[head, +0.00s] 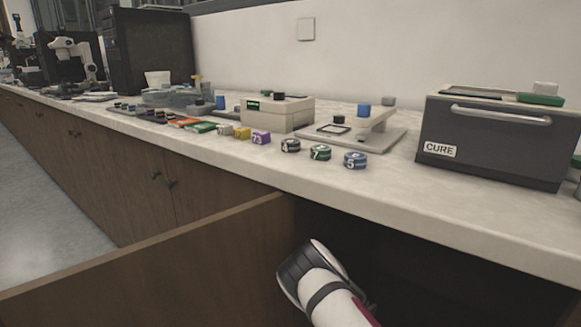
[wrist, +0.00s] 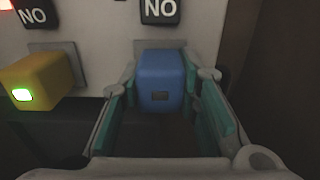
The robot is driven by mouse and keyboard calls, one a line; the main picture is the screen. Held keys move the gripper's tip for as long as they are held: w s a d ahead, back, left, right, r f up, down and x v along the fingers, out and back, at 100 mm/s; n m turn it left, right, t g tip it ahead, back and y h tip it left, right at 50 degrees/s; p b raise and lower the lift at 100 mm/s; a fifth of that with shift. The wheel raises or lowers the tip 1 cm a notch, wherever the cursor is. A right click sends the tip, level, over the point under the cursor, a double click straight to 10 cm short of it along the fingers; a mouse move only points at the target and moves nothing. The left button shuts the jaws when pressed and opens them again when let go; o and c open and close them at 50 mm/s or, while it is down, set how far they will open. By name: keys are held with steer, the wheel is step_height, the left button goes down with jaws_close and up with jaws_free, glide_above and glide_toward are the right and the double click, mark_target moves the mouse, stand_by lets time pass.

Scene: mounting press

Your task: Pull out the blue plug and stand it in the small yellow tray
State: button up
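In the wrist view the blue plug (wrist: 160,82) sits in a grey socket plate on a pale panel, under a black "NO" label. My gripper (wrist: 161,95) is around the plug, with one teal-padded finger on each side. The fingers look open, with narrow gaps beside the plug's front. Contact at the far fingertips cannot be told. In the head view my arm reaches into the open cabinet below the counter, and the gripper and plug are hidden there. I cannot make out the small yellow tray in either view.
A yellow plug (wrist: 38,82) with a lit green window sits left of the blue one, under another "NO" label (wrist: 36,14). A dark wall (wrist: 285,80) stands close on the right. The open cabinet door (head: 150,255) extends left. The counter (head: 440,205) holds numbered pieces and a "CURE" oven (head: 490,155).

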jaws_close()
steer(key=shift+r, duration=0.1)
